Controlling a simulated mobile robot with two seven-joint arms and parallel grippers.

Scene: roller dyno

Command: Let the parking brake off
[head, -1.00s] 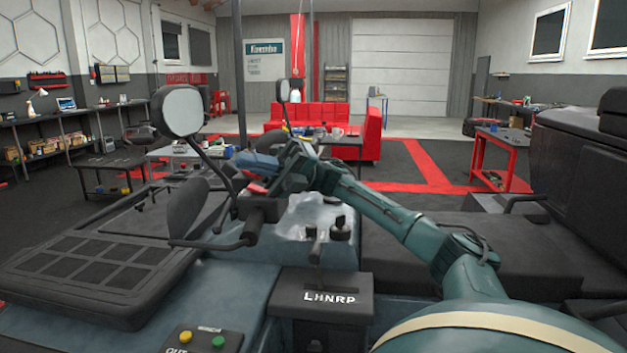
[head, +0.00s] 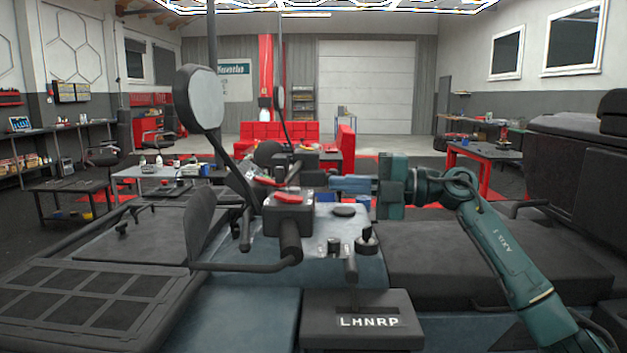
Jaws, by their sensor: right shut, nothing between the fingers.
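A black handlebar control block (head: 288,215) with a red switch (head: 288,198) on top stands on the vehicle at the centre, beside the black handlebar grip (head: 290,242). A second red part (head: 268,182) shows just behind it. I cannot tell for sure which part is the parking brake. My right gripper (head: 332,184) is shut and empty. Its bluish fingers point left, just right of the control block. I see a gap to the red switch, but depth is hard to judge. My left gripper is not in view.
A round mirror (head: 200,99) on a stalk rises at the left. A black seat (head: 470,255) lies at the right. Red sofas (head: 278,132) and workbenches stand in the background.

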